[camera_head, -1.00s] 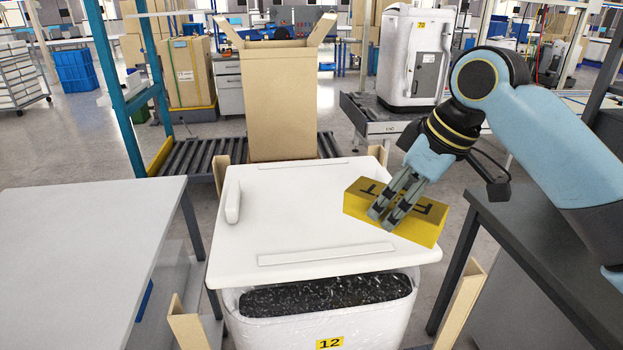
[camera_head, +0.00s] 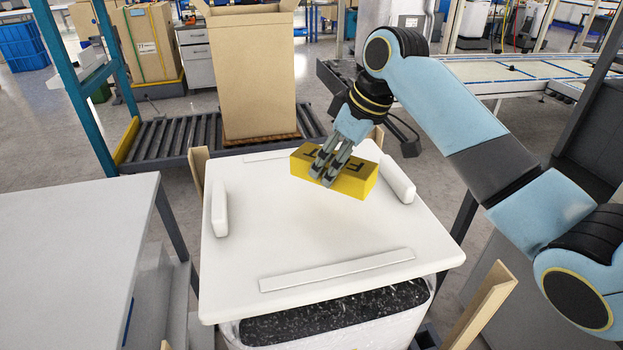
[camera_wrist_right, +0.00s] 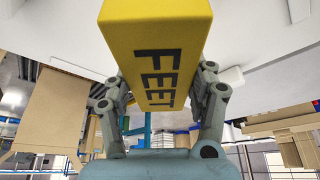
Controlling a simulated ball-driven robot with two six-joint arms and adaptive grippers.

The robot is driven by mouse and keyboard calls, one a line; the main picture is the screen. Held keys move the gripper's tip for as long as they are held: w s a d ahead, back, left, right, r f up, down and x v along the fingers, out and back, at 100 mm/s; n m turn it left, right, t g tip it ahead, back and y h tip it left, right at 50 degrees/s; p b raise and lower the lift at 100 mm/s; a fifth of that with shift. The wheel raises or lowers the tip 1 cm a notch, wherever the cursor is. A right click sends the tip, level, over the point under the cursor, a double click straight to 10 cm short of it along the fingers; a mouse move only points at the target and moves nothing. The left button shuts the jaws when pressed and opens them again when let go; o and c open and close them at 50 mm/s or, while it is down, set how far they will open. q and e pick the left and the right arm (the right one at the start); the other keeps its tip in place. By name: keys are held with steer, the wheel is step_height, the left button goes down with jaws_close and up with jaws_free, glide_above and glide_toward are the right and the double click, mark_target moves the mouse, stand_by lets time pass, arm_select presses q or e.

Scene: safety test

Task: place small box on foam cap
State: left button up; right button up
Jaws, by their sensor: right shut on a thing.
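The small box (camera_head: 352,181) is yellow with dark lettering; the right wrist view shows the word FEET on it (camera_wrist_right: 158,70). My right gripper (camera_head: 322,172) is shut on the box, with a finger on either side of it in the wrist view. The box is over the back part of the white foam cap (camera_head: 290,235); I cannot tell whether it touches the cap. The cap is flat with raised foam strips near its edges and lies on a wrapped tub with dark speckled contents (camera_head: 340,312). My left gripper is not in view.
A tall open cardboard box (camera_head: 250,75) stands behind the cap on a roller conveyor (camera_head: 170,140). A grey table (camera_head: 70,240) is at the left. Cardboard corner posts (camera_head: 480,308) rise beside the tub. The cap's front and middle are clear.

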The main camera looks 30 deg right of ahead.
steer(key=w+f, duration=0.1)
steer(key=w+a, duration=0.1)
steer(key=w+a+f, duration=0.1)
steer(key=w, duration=0.1)
steer(key=shift+f, duration=0.3)
steer(key=shift+w+f, duration=0.1)
steer(key=shift+f, duration=0.15)
step_height(320, 180, down, 3)
steer(key=shift+f+p, duration=0.15)
steer(key=shift+p, duration=0.25)
steer(key=shift+f, duration=0.2)
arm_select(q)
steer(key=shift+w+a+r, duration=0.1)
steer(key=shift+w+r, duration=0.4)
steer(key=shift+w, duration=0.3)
arm_select(e)
steer(key=o, duration=1.2)
steer(key=shift+f, duration=0.15)
steer(key=shift+o, duration=0.2)
